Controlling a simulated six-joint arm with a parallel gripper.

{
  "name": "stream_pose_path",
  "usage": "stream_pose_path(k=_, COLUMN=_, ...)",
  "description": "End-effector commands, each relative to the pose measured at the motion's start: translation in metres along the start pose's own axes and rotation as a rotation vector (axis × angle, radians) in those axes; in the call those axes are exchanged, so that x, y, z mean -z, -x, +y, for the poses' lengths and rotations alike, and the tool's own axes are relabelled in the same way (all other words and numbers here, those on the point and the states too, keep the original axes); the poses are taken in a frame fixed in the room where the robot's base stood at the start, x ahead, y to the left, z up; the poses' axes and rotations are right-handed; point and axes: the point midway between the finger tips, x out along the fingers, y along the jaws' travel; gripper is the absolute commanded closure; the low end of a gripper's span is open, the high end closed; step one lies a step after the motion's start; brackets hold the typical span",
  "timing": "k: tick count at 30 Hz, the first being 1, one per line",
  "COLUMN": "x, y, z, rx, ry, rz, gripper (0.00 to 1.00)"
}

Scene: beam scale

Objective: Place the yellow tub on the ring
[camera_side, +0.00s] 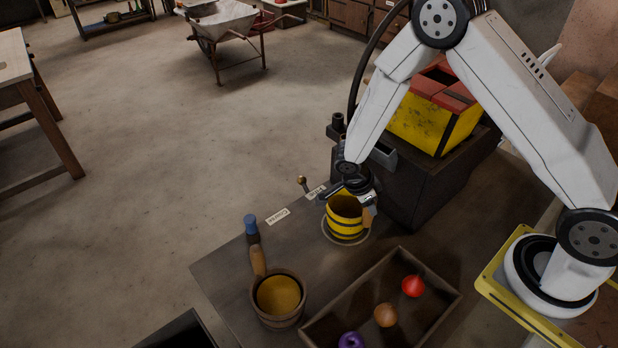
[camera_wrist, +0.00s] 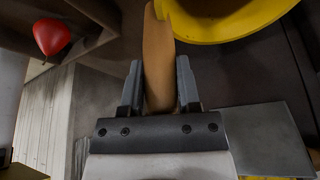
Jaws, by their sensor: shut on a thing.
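The yellow tub (camera_side: 345,226) with black bands stands upright in the side view, beneath my gripper (camera_side: 348,190). In the wrist view my gripper (camera_wrist: 159,82) is shut on the wooden handle (camera_wrist: 158,50), with a finger on each side. The tub's yellow rim (camera_wrist: 225,36) shows at the top right there. A thin pale ring (camera_side: 325,236) shows around the tub's base on the dark tabletop. I cannot tell whether the tub's bottom touches the surface.
A wooden tray (camera_side: 437,315) in front holds red, orange and purple items. A brass-knobbed lever (camera_side: 301,182) and labels (camera_side: 277,216) line the back edge. A dark block (camera_side: 425,185) stands right.

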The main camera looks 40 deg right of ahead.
Motion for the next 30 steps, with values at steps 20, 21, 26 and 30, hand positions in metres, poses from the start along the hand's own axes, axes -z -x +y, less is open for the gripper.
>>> stream_pose_path(k=20, x=-0.001, y=-0.003, z=0.000, rx=-0.001, ry=0.000, rz=0.000, gripper=0.17)
stream_pose_path(k=21, x=-0.001, y=-0.002, z=0.000, rx=0.000, ry=0.000, rz=0.000, gripper=0.17)
stream_pose_path(k=26, x=-0.001, y=0.005, z=-0.001, rx=0.002, ry=0.000, rz=0.000, gripper=0.17)
stream_pose_path(k=30, x=-0.001, y=0.017, z=-0.001, rx=0.003, ry=-0.001, rz=-0.001, gripper=0.17)
